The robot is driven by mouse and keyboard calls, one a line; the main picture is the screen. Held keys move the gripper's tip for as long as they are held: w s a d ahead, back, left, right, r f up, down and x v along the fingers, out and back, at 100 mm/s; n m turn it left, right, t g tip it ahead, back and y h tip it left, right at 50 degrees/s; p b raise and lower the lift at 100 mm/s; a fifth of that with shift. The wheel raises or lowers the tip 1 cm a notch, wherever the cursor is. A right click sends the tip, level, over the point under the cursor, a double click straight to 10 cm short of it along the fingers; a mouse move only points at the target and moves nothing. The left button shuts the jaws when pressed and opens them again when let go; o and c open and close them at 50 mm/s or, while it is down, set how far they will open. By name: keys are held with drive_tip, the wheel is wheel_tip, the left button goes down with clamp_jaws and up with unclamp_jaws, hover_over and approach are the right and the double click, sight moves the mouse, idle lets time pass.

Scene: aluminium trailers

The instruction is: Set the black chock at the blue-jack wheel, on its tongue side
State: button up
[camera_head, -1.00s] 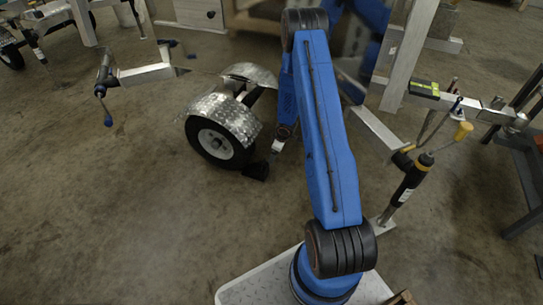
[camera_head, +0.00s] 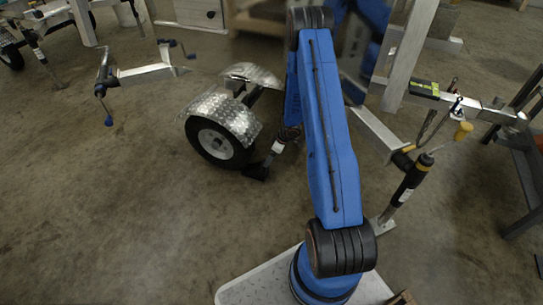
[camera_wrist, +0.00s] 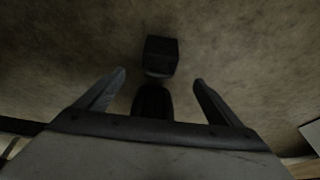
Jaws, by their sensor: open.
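The black chock (camera_head: 255,171) lies on the floor at the lower right of a wheel (camera_head: 216,144) under a diamond-plate fender (camera_head: 222,112). I cannot tell whether it touches the tyre. My gripper (camera_head: 266,163) is low beside the chock, at its upper right in the head view. In the wrist view the gripper (camera_wrist: 160,77) is open, and the chock (camera_wrist: 161,52) lies just beyond the fingertips, roughly centred. A dark ribbed shape sits between the fingers; I cannot tell what it is. A jack with a blue handle end (camera_head: 108,121) stands at left.
A jack with a yellow handle (camera_head: 463,130) and a black-and-yellow post (camera_head: 412,180) stand at right. A metal beam (camera_head: 375,128) runs behind my arm. The concrete floor left of and in front of the wheel is clear.

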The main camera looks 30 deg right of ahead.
sight(255, 168)
drive_tip(key=x, duration=1.7)
drive_tip(key=shift+a+f, duration=0.1)
drive_tip(key=shift+f, duration=0.05)
drive_tip(key=c, duration=1.6)
drive_tip(key=shift+w+a, duration=1.1)
drive_tip(key=shift+w, duration=0.25)
drive_tip(key=o, duration=1.6)
